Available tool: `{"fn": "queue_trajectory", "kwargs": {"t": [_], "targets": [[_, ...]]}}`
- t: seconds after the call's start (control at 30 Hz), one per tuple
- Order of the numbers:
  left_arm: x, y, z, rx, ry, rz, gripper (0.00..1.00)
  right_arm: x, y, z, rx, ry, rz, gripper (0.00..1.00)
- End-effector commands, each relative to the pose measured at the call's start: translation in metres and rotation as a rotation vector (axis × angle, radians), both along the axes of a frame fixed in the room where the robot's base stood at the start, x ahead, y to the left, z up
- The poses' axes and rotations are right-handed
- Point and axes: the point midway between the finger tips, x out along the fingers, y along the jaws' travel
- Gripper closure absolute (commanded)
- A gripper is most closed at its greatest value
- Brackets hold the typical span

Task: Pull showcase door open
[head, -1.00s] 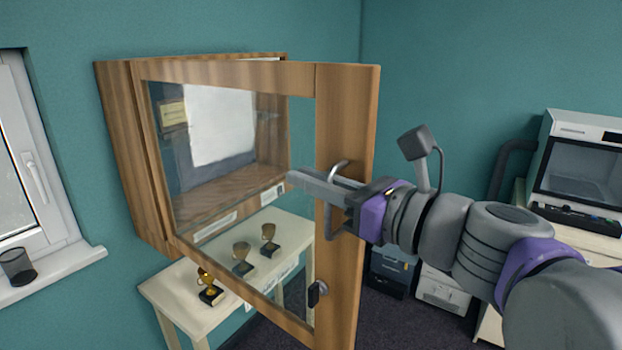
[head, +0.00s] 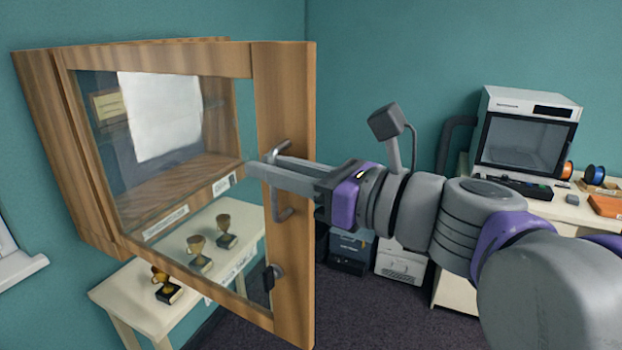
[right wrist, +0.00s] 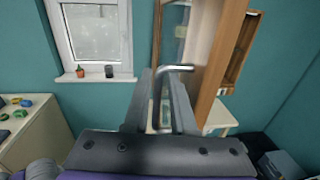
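The showcase is a wooden wall cabinet (head: 45,150), and its glazed door (head: 283,270) stands swung out from it, hinged at the left. A metal bow handle (head: 281,213) is on the door's right-hand stile, with a lock and key (head: 270,278) below it. My right gripper (head: 262,167) is at the handle, its fingers on either side of the bar. In the right wrist view the handle (right wrist: 175,69) passes between the fingers, with a visible gap to the right finger, so they are open. My left gripper is not in view.
A low cream table (head: 115,290) with several trophies stands below the showcase. At the right a desk (head: 450,280) bears a white printer-like machine (head: 528,140) and spools. A window (right wrist: 95,35) shows in the right wrist view. Dark floor is clear between.

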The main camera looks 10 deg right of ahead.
Motion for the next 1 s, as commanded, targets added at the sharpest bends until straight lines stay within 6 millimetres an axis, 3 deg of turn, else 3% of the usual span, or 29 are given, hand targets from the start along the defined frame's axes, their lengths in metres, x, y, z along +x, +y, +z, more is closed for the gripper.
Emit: {"fn": "queue_trajectory", "kwargs": {"t": [0.2, 0.4, 1.0], "targets": [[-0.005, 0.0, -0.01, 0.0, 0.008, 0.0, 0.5, -0.025, -0.033, -0.002, 0.0, 0.003, -0.008, 0.76], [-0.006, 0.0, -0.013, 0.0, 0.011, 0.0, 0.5, -0.04, -0.051, -0.001, 0.0, 0.001, -0.005, 0.76], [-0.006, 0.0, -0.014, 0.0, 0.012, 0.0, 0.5, -0.047, -0.058, -0.005, -0.017, -0.003, 0.002, 0.76]]}}
